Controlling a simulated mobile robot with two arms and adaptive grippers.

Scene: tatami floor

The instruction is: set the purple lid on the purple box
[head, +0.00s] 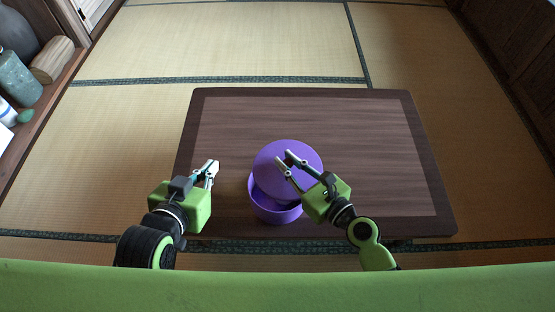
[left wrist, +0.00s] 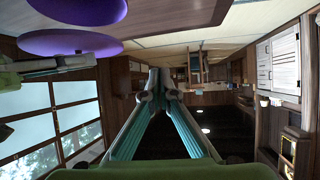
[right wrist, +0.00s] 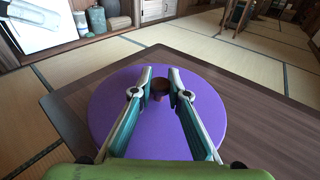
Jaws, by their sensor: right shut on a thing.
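The purple lid (head: 290,155) is a round disc with a small brown knob (right wrist: 159,86). My right gripper (head: 283,163) is shut on this knob and holds the lid over the purple box (head: 275,212). The box is round and stands on the table; its near wall and part of its dark inside show below the lid. In the left wrist view, which looks upside down, a gap shows between the lid (left wrist: 70,42) and the box (left wrist: 80,10). My left gripper (head: 212,170) is left of the box, its fingers together and empty.
The low dark wooden table (head: 370,130) is bare behind and right of the box. Tatami floor surrounds it. A shelf with bottles and jars (head: 20,75) stands at the far left, away from the table.

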